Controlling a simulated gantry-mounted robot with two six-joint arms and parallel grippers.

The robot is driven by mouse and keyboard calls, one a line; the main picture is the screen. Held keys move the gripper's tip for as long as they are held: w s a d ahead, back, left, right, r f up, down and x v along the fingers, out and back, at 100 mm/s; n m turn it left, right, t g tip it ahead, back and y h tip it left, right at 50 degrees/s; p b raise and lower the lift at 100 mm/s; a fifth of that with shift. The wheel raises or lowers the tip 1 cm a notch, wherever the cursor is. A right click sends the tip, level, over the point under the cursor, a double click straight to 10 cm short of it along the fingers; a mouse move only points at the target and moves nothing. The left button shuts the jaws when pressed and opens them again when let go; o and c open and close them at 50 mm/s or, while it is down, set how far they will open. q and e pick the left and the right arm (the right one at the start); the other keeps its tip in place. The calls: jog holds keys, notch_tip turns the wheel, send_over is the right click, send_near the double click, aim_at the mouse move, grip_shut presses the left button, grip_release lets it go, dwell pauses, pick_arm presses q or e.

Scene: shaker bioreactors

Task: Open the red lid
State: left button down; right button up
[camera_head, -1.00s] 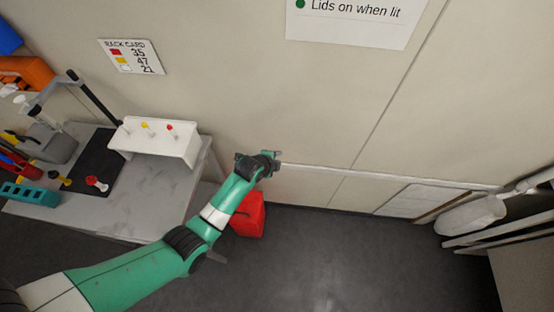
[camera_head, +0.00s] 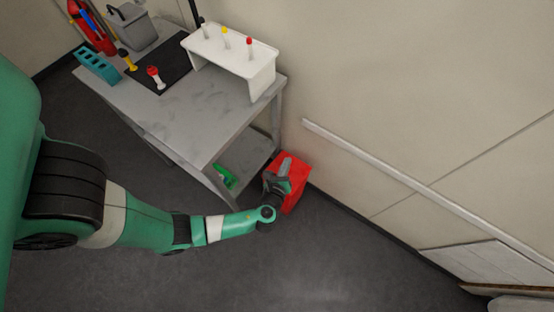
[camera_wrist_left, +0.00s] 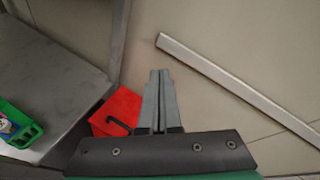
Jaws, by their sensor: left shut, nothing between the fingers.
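A red box-like thing (camera_head: 297,171) stands on the floor between the grey bench and the wall. It also shows in the left wrist view (camera_wrist_left: 122,103), with a dark handle on it; whether its red top is a separate lid I cannot tell. My left gripper (camera_head: 286,162) overlaps the red thing in the head view and hides part of it. In the left wrist view the fingers (camera_wrist_left: 160,76) are together and empty, pointing past the red thing's right side, with no clear contact. Red caps also show on a small vessel (camera_head: 153,73) on the bench and on the white rack.
The grey bench (camera_head: 195,110) carries the white rack (camera_head: 261,82), a black mat (camera_head: 176,68) and a teal block (camera_head: 97,66). A green tray (camera_head: 225,177) lies on its lower shelf. A pale rail (camera_head: 380,172) runs along the wall. The front floor is clear.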

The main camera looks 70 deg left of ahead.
pick_arm(q)
jog(key=s+d+f+m+t+h+b, duration=0.1)
jog(key=s+d+f+m+b, duration=0.15)
jog(key=s+f+b, duration=0.5)
jog(key=s+d+f+m+t+h+b, duration=0.1)
jog(key=s+f+m+b, duration=0.3)
jog(key=f, duration=0.6)
jog(key=s+d+f+m+t+h+b, duration=0.1)
jog(key=s+f+m+b, duration=0.1)
jog(key=f+b, duration=0.65)
jog(key=w+r+b+x, duration=0.1)
jog(key=r+x, duration=0.2)
jog(key=x, duration=1)
jog(key=shift+b, duration=0.35)
pick_arm(e)
notch_tip(320, 180, down, 25)
jog(key=shift+f, duration=0.15)
